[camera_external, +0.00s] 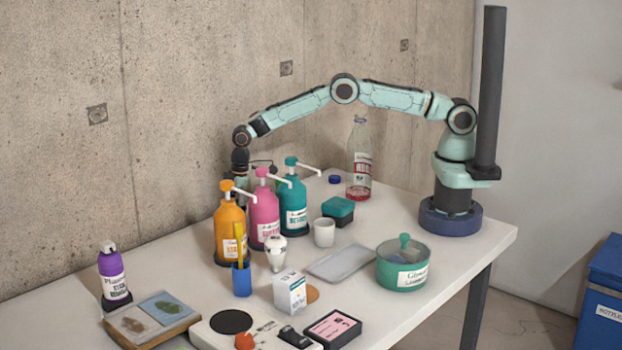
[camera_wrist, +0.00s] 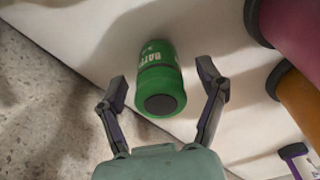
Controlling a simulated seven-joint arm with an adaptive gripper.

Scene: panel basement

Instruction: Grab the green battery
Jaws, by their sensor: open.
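The green battery (camera_wrist: 160,72) is in the wrist view, a green cylinder with white lettering on its side and a dark round end facing the camera. It rests on the pale table. My gripper (camera_wrist: 168,85) is open, with one finger on each side of the battery and a visible gap to each finger in the picture. I cannot tell how far the fingertips reach along it. In the external view my gripper (camera_external: 241,180) is behind the pump bottles and mostly hidden. The battery is hidden there.
Orange (camera_external: 230,222), pink (camera_external: 265,212) and teal (camera_external: 292,205) pump bottles stand close in front of my gripper. The concrete wall (camera_external: 180,110) is behind it. A glass bottle (camera_external: 359,160) stands towards my base. A purple bottle (camera_external: 113,272) stands at the left.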

